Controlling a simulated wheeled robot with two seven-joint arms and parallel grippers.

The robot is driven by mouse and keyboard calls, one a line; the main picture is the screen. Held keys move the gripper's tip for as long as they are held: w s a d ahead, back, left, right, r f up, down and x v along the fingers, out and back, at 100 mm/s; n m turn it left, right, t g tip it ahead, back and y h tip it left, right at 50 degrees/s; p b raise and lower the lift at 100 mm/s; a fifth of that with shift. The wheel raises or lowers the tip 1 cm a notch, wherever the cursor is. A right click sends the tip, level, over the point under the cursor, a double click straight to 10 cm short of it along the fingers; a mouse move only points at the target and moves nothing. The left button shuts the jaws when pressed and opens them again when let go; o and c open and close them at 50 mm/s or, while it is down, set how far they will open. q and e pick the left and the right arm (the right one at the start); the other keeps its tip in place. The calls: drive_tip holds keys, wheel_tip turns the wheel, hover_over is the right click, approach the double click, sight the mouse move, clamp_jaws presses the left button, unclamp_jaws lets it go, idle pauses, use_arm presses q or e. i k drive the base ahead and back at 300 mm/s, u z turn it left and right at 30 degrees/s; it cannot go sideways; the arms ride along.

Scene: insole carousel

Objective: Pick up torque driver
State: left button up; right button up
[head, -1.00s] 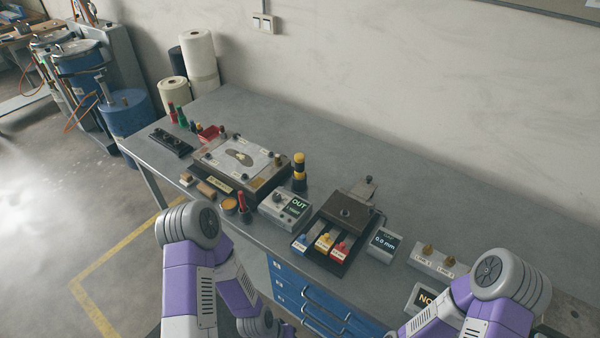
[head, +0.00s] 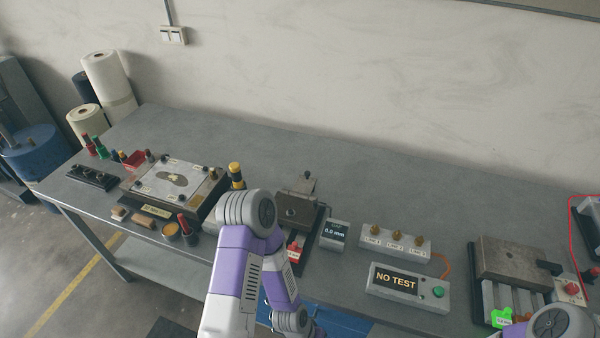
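I cannot tell for certain which tool is the torque driver. In the head view, a red-handled tool (head: 184,223) stands upright near the front edge of the bench, beside a round yellow-topped tin. Farther left, a red-topped tool (head: 88,144) and a green-topped tool (head: 100,148) stand upright near a black rack. My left arm rises in front of the bench, right of the red-handled tool and apart from it; its gripper is below the frame. Only a joint of my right arm shows at the bottom right; its gripper is out of view.
A fixture plate (head: 208,176) with an insole shape lies right of the rack. A "NO TEST" box (head: 408,288), a gauge display (head: 334,234) and a three-knob block (head: 395,242) stand right of my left arm. The bench's back strip (head: 330,165) is clear.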

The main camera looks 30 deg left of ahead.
sight(234, 167)
drive_tip(key=z, duration=1.8)
drive_tip(key=k, duration=1.25)
drive_tip(key=u, duration=1.4)
